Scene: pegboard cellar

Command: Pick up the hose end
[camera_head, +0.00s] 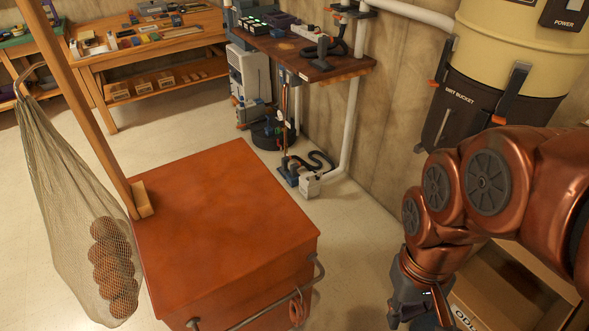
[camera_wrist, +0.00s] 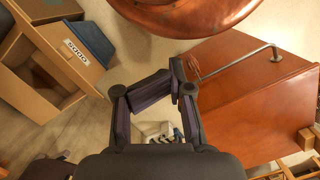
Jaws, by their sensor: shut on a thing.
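My gripper (camera_wrist: 153,90) is shut on a dark, bar-like piece (camera_wrist: 148,92) that lies across between its fingertips in the wrist view. It looks like the hose end, but its outline blends with the dark fingers. In the head view my gripper (camera_head: 418,312) is at the bottom edge, right of the red-orange chest and partly cut off. What it holds does not show there. No other hose end shows clearly near the gripper.
The red-orange chest (camera_head: 220,225) has a metal side rail (camera_head: 265,312) close to my gripper. An open cardboard box (camera_head: 490,290) stands at lower right. The dirt bucket (camera_head: 470,110) hangs on the wall. A net of balls (camera_head: 100,250) hangs at left. Pale floor lies between.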

